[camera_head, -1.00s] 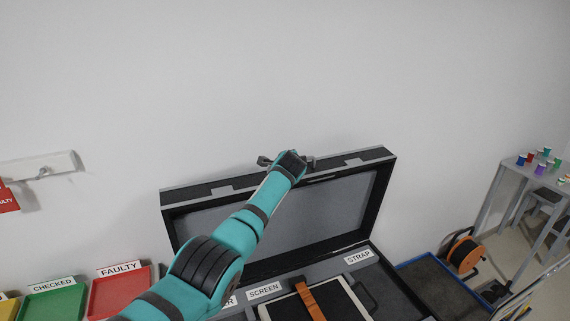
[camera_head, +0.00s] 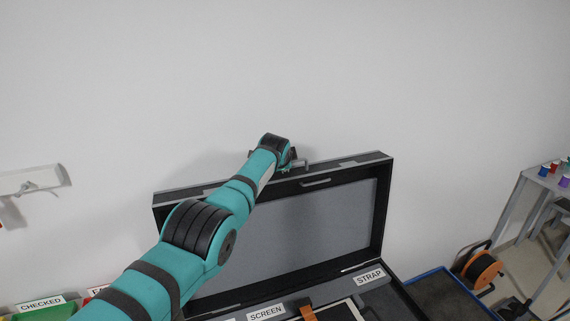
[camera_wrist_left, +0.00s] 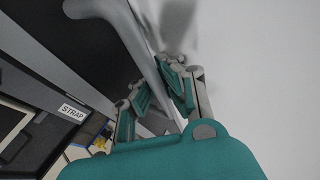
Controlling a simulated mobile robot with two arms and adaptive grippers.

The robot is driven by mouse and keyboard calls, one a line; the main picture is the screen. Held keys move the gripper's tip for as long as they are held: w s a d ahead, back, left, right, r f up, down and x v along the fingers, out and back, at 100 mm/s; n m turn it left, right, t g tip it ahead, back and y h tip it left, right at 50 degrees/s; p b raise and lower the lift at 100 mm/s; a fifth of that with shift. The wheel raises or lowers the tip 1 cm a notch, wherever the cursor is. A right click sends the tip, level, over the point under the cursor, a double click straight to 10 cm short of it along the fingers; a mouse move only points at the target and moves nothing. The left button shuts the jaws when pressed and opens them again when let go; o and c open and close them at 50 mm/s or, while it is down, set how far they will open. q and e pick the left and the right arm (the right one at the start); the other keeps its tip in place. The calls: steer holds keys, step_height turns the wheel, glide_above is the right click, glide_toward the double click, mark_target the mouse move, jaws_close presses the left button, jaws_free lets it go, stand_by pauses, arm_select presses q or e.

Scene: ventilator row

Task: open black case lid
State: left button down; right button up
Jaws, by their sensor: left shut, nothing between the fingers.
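The black case has its lid (camera_head: 345,215) raised, standing near upright in front of the wall, its grey inner panel facing me. A small handle (camera_head: 316,183) shows on the lid's upper rim. My left arm crosses in front of the lid. My left gripper (camera_head: 290,165) is at the lid's top edge, mostly hidden behind my wrist. My right gripper is out of view.
The case's base holds compartments labelled SCREEN (camera_head: 266,312) and STRAP (camera_head: 368,277). A blue-rimmed tray (camera_head: 447,272) and an orange cable reel (camera_head: 482,270) lie to the right. Green and red trays are at lower left. The white wall behind is close to the lid.

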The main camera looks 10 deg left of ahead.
arm_select(q)
steer(key=c, duration=1.7)
jaws_free()
steer(key=shift+d+r, duration=0.15)
steer(key=shift+r, duration=0.05)
steer(key=o, duration=0.3)
steer(key=shift+s, duration=0.1)
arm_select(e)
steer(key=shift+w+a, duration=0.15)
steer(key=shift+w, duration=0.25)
arm_select(q)
steer(key=shift+s+r, duration=0.1)
steer(key=shift+s+r, duration=0.25)
steer(key=shift+v, duration=3.5)
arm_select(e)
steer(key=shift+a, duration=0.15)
arm_select(q)
steer(key=shift+f, duration=0.15)
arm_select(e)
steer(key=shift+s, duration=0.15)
